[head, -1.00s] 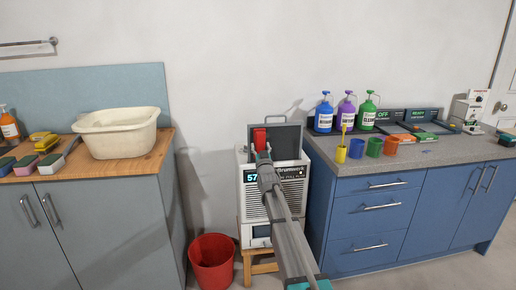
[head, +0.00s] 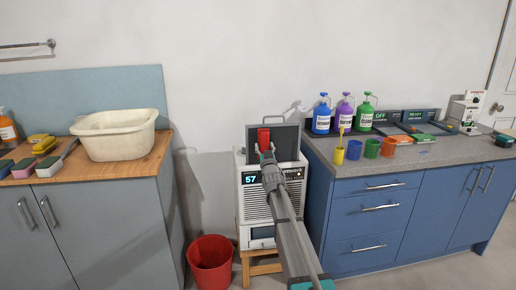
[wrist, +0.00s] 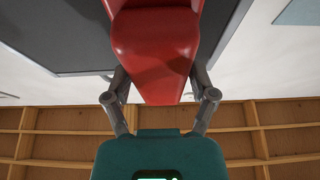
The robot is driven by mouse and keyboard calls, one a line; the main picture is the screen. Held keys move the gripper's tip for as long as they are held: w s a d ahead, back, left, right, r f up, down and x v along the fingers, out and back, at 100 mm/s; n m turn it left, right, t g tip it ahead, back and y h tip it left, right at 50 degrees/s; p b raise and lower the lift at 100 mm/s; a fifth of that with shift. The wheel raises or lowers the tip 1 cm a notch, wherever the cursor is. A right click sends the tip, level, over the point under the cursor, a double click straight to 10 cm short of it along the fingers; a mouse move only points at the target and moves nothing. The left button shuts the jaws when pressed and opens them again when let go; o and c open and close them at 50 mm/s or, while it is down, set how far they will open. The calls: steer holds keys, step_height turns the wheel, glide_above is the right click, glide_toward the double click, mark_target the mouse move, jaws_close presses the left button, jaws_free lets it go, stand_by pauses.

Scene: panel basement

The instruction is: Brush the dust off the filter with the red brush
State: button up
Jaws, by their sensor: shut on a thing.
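My gripper (head: 265,150) is shut on the red brush (head: 263,136). In the wrist view the brush (wrist: 155,45) fills the top middle between the two fingers; its bristles are not visible. The filter (head: 286,138) is a dark grey panel in a frame standing upright at the top of the white machine (head: 247,207). The brush is in front of the filter's left part in the head view; I cannot tell whether it touches. Any dust on the filter is too small to see.
The machine stands on a wooden stool (head: 262,268), with a red bucket (head: 210,263) to its left. A blue cabinet (head: 345,215) on the right holds bottles and coloured cups. A grey cabinet (head: 115,230) on the left holds a cream basin (head: 117,136).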

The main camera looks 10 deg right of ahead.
steer(key=shift+d, duration=0.7)
steer(key=shift+d, duration=1.9)
steer(key=shift+w+d, duration=0.1)
steer(key=shift+d, duration=1.85)
steer(key=shift+d, duration=0.1)
steer(key=shift+d, duration=1.8)
